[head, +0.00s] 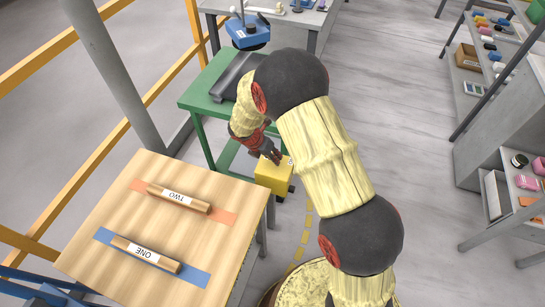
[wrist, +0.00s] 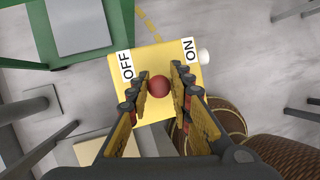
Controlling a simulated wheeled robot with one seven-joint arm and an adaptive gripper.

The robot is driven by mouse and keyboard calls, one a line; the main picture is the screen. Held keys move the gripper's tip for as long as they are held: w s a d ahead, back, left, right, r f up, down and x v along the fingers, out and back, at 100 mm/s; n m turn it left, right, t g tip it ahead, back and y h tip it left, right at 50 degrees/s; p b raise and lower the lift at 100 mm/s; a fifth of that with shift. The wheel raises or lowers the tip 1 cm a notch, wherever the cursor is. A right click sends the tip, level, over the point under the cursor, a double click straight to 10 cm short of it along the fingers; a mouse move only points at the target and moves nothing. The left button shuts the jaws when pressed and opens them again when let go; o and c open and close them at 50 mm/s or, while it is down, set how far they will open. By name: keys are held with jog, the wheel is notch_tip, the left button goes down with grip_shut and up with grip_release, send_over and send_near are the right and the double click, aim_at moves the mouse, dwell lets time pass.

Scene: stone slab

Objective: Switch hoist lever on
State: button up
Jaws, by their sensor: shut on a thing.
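The hoist control box (wrist: 150,57) is a yellow box with a white OFF label (wrist: 127,65) at left and an ON label (wrist: 190,50) at right in the wrist view. The lever's red ball knob (wrist: 158,85) appears roughly midway between the labels; the lever's shaft is hidden beneath it. My gripper (wrist: 160,88) is shut on the knob, one finger on each side. In the head view the yellow box (head: 272,178) is partly covered by my gripper (head: 269,157), and the knob is hidden.
A wooden-topped table (head: 130,215) with two labelled rods stands at left. A green table (head: 205,97) stands behind the box. Shelves (head: 480,110) line the right, with open floor between.

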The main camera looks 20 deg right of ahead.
grip_shut()
jog(key=shift+s+d+r+t+y+p, duration=0.25)
jog(key=shift+d+r+t+y+p, duration=0.25)
jog(key=shift+y, duration=0.3)
jog(key=shift+s+d+f+m+t+y, duration=0.1)
jog(key=shift+s+d+m+t+y, duration=0.2)
jog(key=shift+y, duration=0.2)
jog(key=shift+s+d+m+t+y, duration=0.1)
jog(key=shift+d+t+y, duration=0.1)
jog(key=shift+t+y, duration=0.25)
jog(key=t+y+b, duration=0.1)
jog(key=s+d+t+y+b, duration=0.1)
jog(key=y, duration=0.1)
jog(key=shift+d+f+m+t, duration=0.2)
jog(key=shift+d+m+t, duration=0.1)
jog(key=shift+m, duration=0.1)
jog(key=shift+s+d+f+t+y+b, duration=0.1)
jog(key=shift+s+d+t+y+b, duration=0.1)
jog(key=shift+t+y+b, duration=0.3)
jog(key=shift+s+d+f+t+y+b, duration=0.15)
jog(key=shift+t+y+b, duration=0.15)
jog(key=shift+y, duration=0.25)
jog(key=shift+r+m, duration=0.15)
jog(key=shift+m, duration=0.15)
jog(key=shift+t+y+b, duration=0.25)
jog(key=shift+y+b, duration=0.05)
jog(key=o, duration=0.8)
grip_release()
